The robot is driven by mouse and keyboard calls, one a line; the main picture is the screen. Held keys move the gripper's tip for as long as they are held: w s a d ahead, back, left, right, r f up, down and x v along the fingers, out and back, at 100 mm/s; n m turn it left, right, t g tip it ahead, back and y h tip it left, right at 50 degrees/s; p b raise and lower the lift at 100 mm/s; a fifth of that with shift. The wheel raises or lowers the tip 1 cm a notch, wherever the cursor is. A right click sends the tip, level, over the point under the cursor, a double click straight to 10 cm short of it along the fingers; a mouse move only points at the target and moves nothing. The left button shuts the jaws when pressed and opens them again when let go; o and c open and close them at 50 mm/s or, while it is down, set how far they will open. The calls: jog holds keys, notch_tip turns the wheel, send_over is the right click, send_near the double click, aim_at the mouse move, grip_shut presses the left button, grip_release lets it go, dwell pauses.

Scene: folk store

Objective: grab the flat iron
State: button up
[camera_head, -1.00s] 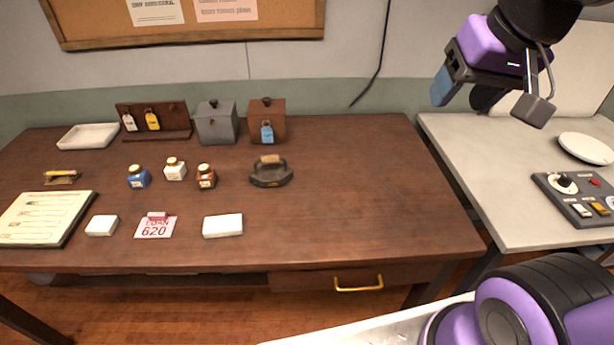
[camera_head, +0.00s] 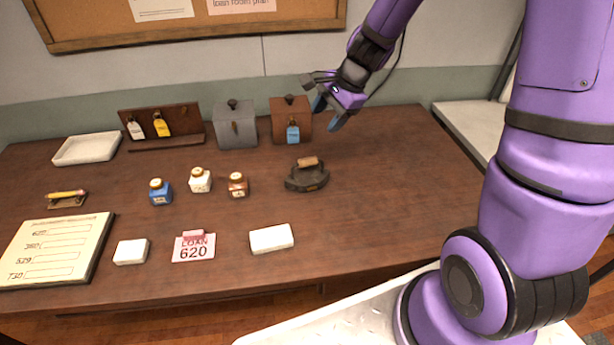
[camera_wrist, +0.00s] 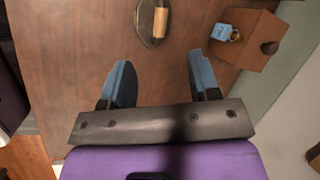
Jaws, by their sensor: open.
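The flat iron (camera_head: 307,177) is a dark, pointed-oval iron with a light wooden handle, resting on the brown wooden desk (camera_head: 350,215). In the wrist view the flat iron (camera_wrist: 153,18) shows at the top, partly cut off by the frame edge, its handle on the right side. My gripper (camera_head: 327,114) hangs above the back of the desk, up and to the right of the iron, and touches nothing.
A brown box (camera_head: 291,121) with a blue tag stands behind the iron, close to my gripper. A grey box (camera_head: 236,126) stands left of it. Several small ink bottles, including a red-brown one (camera_head: 238,185), stand left of the iron. The desk right of the iron is clear.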

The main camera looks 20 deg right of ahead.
aim_at(309, 159)
jog(key=w+f+m, duration=0.1)
jog(key=f, duration=0.2)
jog(key=w+f+m, duration=0.1)
jog(key=f, duration=0.3)
jog(key=w+f+m, duration=0.1)
jog(key=f, duration=0.3)
jog(key=shift+w+a+f+m, duration=0.2)
jog(key=shift+a+m, duration=0.1)
jog(key=shift+a+x, duration=0.2)
jog(key=shift+x, duration=3.1)
jog(key=shift+s, duration=0.15)
grip_shut()
jog(key=shift+r, duration=0.1)
